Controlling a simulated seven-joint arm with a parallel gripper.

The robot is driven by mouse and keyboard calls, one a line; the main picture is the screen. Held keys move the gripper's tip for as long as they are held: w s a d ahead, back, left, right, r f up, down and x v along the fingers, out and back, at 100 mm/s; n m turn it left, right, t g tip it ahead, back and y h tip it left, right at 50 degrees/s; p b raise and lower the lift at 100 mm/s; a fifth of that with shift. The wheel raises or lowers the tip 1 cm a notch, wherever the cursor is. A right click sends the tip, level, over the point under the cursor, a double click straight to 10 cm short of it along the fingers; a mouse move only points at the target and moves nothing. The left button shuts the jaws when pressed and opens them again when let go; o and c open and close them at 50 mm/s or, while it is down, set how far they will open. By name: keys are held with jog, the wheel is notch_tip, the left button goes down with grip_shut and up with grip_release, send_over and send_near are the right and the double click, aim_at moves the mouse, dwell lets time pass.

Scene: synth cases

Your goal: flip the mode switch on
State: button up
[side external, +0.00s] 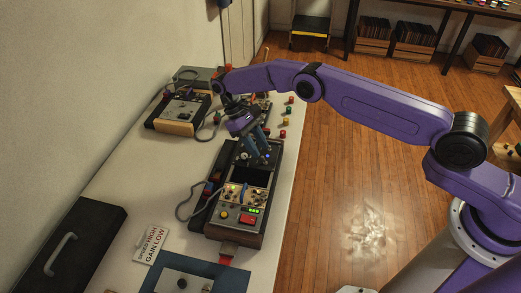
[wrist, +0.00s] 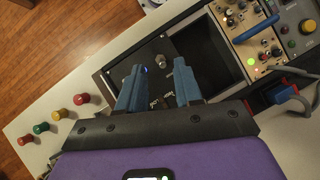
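My gripper (side external: 258,155) hangs over the far end of a wood-sided control console (side external: 213,229). In the wrist view, the blue fingers of my gripper (wrist: 158,67) are apart with nothing held between them. A small metal knob or toggle (wrist: 161,60) on the dark panel shows just beyond the fingertips, near a blue light (wrist: 146,70). I cannot tell whether it is the mode switch or which way it is set. Small lettering on the panel is partly hidden by the fingers. Contact with the panel cannot be told.
The console's near section has knobs, green lights and a red button (side external: 247,219). Small coloured knobs (wrist: 81,98) lie along the table edge. A second device (side external: 178,111) stands farther back. A label card (side external: 150,245) and black case (side external: 72,240) lie nearer.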

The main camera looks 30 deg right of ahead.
jog(key=shift+v, duration=1.15)
notch_tip(320, 180, up, 7)
jog(key=shift+s+d+f, duration=0.1)
jog(key=s+r+n+t, duration=0.4)
jog(key=s+r, duration=1)
jog(key=s, duration=0.2)
jog(key=s+d+n+t+y, duration=0.1)
jog(key=s+d+n, duration=0.1)
jog(key=s+d, duration=0.5)
jog(key=s+d+f+n+t+y, duration=0.1)
jog(key=s+d+n+y, duration=0.1)
jog(key=s+d, duration=0.6)
jog(key=s, duration=0.7)
